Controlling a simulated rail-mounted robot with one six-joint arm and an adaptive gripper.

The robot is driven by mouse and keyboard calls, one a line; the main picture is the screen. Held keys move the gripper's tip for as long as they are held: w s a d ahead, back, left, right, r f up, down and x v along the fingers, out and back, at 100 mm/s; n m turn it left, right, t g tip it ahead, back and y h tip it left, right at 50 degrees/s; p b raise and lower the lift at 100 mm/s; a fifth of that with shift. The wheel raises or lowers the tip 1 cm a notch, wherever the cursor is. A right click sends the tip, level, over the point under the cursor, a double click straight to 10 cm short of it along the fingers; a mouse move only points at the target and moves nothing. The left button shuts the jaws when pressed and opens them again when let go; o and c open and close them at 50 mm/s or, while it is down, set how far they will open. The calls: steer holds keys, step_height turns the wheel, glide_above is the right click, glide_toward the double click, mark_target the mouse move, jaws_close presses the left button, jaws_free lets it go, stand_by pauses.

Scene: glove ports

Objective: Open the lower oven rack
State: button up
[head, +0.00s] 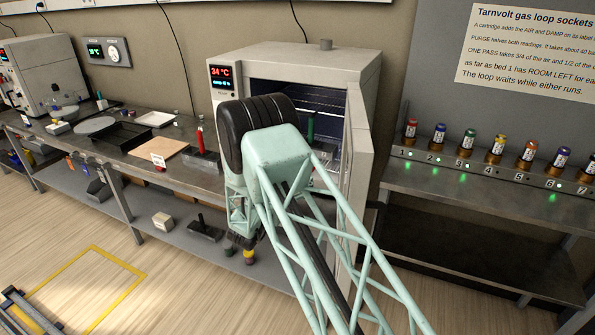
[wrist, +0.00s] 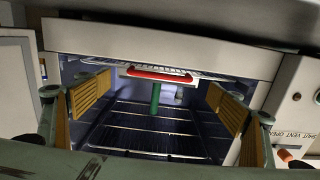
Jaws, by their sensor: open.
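The oven (head: 300,62) stands on the bench with its door (head: 357,150) swung open to the right. The wrist view appears upside down, as the vent label reads inverted. In it, a rack with a red front handle (wrist: 160,74) lies across the opening; it looks like the lower rack. A green cylinder (wrist: 155,98) appears to stand on it. The other wire rack (wrist: 150,128) shows nearer the picture's bottom. My gripper (wrist: 158,90) is open, its padded fingers either side of the handle in the picture and apparently short of it. In the head view my arm hides it.
The open oven door stands close beside my arm. A shelf with several colored cartridges (head: 437,137) stands at right.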

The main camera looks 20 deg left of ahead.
steer(key=shift+w+d+b, duration=0.15)
steer(key=shift+w+b, duration=0.25)
steer(key=shift+w, duration=2.8)
steer(key=shift+c, duration=0.3)
steer(key=c, duration=1)
steer(key=s, duration=0.8)
steer(key=s+a, duration=0.1)
steer(key=s, duration=0.7)
steer(key=s+b, duration=0.1)
steer(key=s, duration=0.6)
steer(key=shift+s+a, duration=0.15)
steer(key=shift+s, duration=0.25)
steer(key=o, duration=1.1)
steer(key=shift+c, duration=0.2)
steer(key=shift+s, duration=0.15)
